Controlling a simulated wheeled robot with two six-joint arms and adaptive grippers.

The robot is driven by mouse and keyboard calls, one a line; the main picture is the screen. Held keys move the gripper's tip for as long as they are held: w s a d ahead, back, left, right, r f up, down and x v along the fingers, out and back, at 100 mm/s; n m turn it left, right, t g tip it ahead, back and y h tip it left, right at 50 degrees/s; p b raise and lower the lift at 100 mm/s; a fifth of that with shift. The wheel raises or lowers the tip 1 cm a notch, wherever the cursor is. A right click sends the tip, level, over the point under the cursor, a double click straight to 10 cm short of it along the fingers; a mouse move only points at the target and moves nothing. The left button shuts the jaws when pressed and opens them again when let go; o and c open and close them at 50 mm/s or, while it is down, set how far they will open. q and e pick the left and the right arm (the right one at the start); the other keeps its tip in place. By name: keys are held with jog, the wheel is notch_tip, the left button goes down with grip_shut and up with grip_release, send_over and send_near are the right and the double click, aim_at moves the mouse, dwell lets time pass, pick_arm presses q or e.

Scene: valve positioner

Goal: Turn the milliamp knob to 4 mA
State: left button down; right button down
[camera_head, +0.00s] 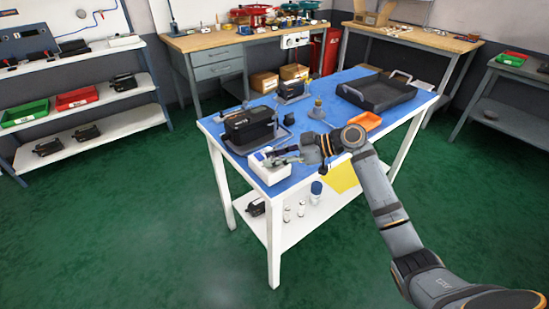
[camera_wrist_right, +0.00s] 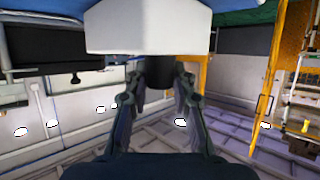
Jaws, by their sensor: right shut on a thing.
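The white milliamp box (camera_head: 268,170) sits at the near left corner of the blue table top. My right gripper (camera_head: 284,158) reaches in from the right and is at the box. In the right wrist view, which looks upside down, the white box (camera_wrist_right: 150,32) fills the top. A dark knob (camera_wrist_right: 159,74) sticks out from it between my two fingers, which are shut on it. The knob's pointer and the scale cannot be read. In the head view my gripper hides the knob. My left gripper is not in view.
A black valve positioner (camera_head: 249,124) stands on a tray just behind the box. Bottles stand on the lower shelf.

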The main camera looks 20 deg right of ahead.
jog(key=c, duration=1.1)
grip_release()
jog(key=v, duration=1.2)
